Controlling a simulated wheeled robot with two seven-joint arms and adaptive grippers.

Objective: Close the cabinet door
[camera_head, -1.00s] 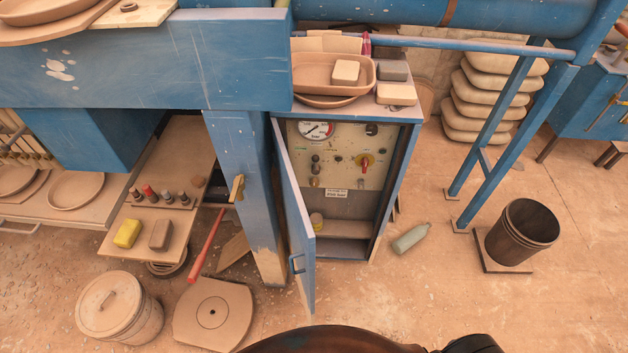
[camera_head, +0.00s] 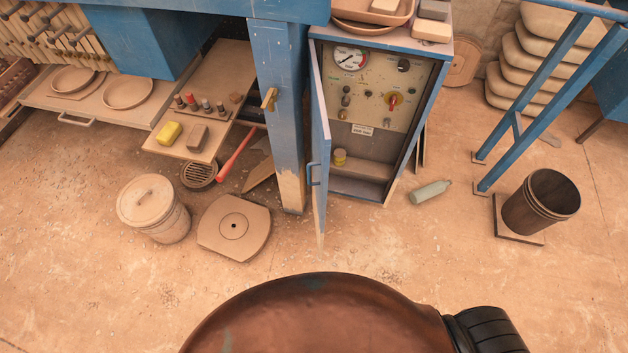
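The blue cabinet (camera_head: 432,75) stands in the upper middle of the head view. Its door (camera_head: 320,140) is hinged on the left and stands wide open, swung out toward me and seen almost edge-on. A blue handle (camera_head: 313,174) is on the door's left-facing side, near its free edge. Neither of my grippers is in view.
A blue post (camera_head: 281,110) stands just left of the door. A lidded bucket (camera_head: 153,207) and a flat plate (camera_head: 234,226) lie on the floor at left. A bottle (camera_head: 430,192) and a dark bin (camera_head: 541,203) are at right. Floor before the cabinet is clear.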

